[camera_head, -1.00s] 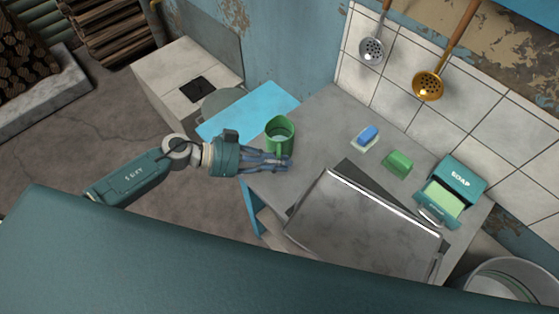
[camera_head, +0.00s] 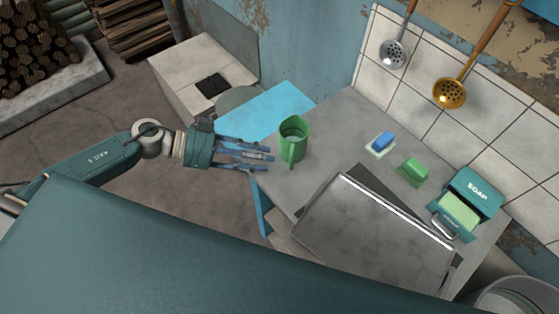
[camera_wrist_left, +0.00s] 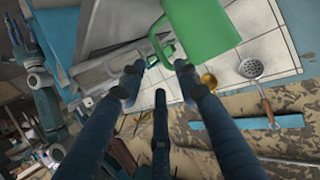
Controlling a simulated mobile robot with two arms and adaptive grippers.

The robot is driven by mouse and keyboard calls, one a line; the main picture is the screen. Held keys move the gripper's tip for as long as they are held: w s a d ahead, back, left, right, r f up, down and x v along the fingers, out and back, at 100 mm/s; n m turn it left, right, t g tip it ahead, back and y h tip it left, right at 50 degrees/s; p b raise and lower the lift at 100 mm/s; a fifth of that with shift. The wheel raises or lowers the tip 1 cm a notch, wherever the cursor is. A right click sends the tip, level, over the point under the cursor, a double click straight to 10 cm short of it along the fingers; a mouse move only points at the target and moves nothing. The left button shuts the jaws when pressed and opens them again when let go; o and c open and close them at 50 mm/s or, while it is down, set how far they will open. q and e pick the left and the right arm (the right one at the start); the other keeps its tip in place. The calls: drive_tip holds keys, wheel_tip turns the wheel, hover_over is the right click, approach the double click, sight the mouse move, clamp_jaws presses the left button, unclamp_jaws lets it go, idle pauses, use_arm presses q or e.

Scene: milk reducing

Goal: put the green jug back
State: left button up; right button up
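The green jug (camera_head: 293,138) stands upright near the left corner of the grey counter (camera_head: 335,125), its handle facing my side. My left gripper (camera_head: 272,156) is just left of the jug, fingers spread and pointing at it, with nothing between them. In the left wrist view the jug (camera_wrist_left: 205,28) shows at the top, beyond the open fingers (camera_wrist_left: 155,78), with a gap between them and the handle. My right gripper does not show in the head view.
A metal lid-like panel (camera_head: 375,235) tilts over the counter front. A blue sponge (camera_head: 383,139), a green block (camera_head: 413,171) and a soap box (camera_head: 462,208) stand to the right. Two skimmers hang on the tiled wall. A bright blue surface (camera_head: 265,110) lies behind the gripper.

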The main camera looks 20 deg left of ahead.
use_arm(q)
drive_tip(key=shift+v, duration=1.55)
drive_tip(key=shift+d, duration=0.1)
